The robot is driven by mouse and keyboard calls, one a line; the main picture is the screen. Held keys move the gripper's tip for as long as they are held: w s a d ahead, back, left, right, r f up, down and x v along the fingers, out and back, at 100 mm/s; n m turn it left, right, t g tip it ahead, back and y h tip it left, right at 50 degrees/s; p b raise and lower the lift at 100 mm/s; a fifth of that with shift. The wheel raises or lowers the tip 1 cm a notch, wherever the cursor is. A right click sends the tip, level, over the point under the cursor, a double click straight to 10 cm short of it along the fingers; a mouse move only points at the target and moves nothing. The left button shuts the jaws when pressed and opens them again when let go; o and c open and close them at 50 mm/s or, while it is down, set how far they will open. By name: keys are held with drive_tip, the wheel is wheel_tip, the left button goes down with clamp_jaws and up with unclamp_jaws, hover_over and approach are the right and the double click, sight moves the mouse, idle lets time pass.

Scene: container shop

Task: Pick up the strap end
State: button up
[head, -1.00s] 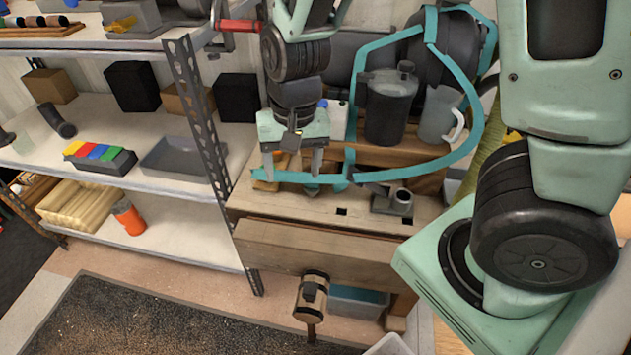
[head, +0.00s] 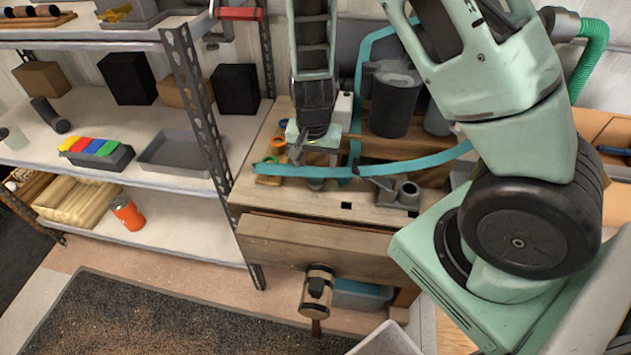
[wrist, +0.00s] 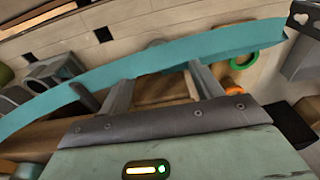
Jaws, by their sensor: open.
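My gripper (head: 316,181) is open at the strap, to the right of the free end. In the wrist view my gripper (wrist: 158,75) has its two fingers apart, tips at the strap's near edge. I cannot tell whether the strap lies between them.
A grey vise-like block (head: 398,193) sits on the bench right of my gripper. Orange (head: 278,143) and green (wrist: 241,63) rings lie near the strap end. A dark grey jug (head: 394,103) stands behind. A metal shelf post (head: 200,110) rises on the left.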

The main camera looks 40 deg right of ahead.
sight(315, 170)
drive_tip(key=shift+w+d+f, duration=0.1)
drive_tip(key=shift+f, duration=0.9)
drive_tip(key=shift+w+d+f, duration=0.1)
drive_tip(key=shift+d+f, duration=0.05)
drive_tip(key=shift+f, duration=0.9)
drive_tip(key=shift+w+d+f, duration=0.1)
drive_tip(key=shift+f, duration=0.9)
drive_tip(key=shift+c, duration=0.4)
drive_tip(key=c, duration=1)
